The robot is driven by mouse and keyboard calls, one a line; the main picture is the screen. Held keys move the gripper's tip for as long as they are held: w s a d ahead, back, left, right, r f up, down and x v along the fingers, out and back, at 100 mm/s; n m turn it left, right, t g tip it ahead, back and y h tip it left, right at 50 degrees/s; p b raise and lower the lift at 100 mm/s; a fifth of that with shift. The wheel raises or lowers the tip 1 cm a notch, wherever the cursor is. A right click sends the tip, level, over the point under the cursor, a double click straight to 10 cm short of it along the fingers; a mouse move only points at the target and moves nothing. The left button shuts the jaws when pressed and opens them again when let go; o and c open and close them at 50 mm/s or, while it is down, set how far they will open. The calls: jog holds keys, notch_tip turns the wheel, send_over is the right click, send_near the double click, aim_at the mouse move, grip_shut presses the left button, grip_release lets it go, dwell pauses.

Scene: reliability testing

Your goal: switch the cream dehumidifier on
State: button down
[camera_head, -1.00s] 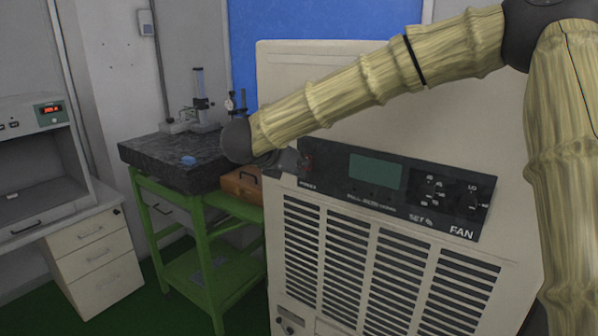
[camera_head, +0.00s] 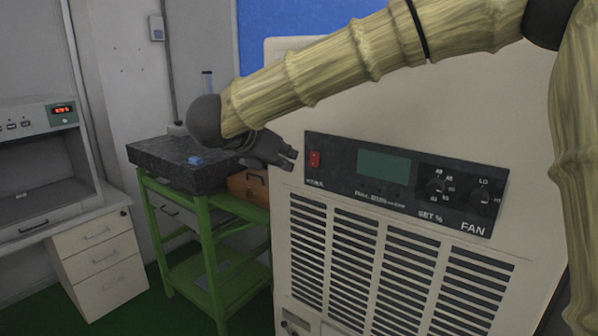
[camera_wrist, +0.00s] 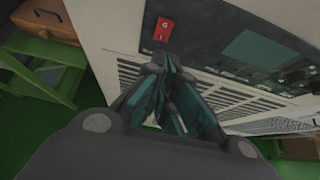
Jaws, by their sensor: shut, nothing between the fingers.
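The cream dehumidifier (camera_head: 300,215) stands in front of me with a black control panel (camera_head: 330,175) across its upper front. A red rocker switch (camera_head: 314,159) sits at the panel's left end, above small white lettering. The switch also shows in the wrist view (camera_wrist: 164,30), with white marks on it. The panel's display (camera_head: 383,166) is dark green and blank. My gripper (camera_head: 291,160) is shut and empty, just left of the switch and apart from it in the head view. In the wrist view its fingertips (camera_wrist: 170,62) lie below the switch.
Two knobs (camera_head: 436,187) (camera_head: 481,196) sit on the panel's right part. Left of the dehumidifier is a green stand (camera_head: 205,250) with a dark stone slab (camera_head: 175,165) and an orange-brown box (camera_head: 248,187). A white drawer cabinet (camera_head: 97,262) is further left.

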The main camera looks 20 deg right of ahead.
jog(key=shift+b+v, duration=0.5)
jog(key=shift+v, duration=1.8)
jog(key=shift+r, duration=0.1)
jog(key=g+y+p, duration=0.1)
jog(key=p, duration=0.4)
jog(key=w+d+r+g+y+p, duration=0.1)
jog(key=y+p, duration=0.1)
jog(key=p, duration=0.3)
jog(key=shift+r+p, duration=0.35)
jog(key=shift+p, duration=0.05)
jog(key=shift+d+f+g, duration=0.1)
jog(key=shift+f+g, duration=0.05)
jog(key=shift+g, duration=0.15)
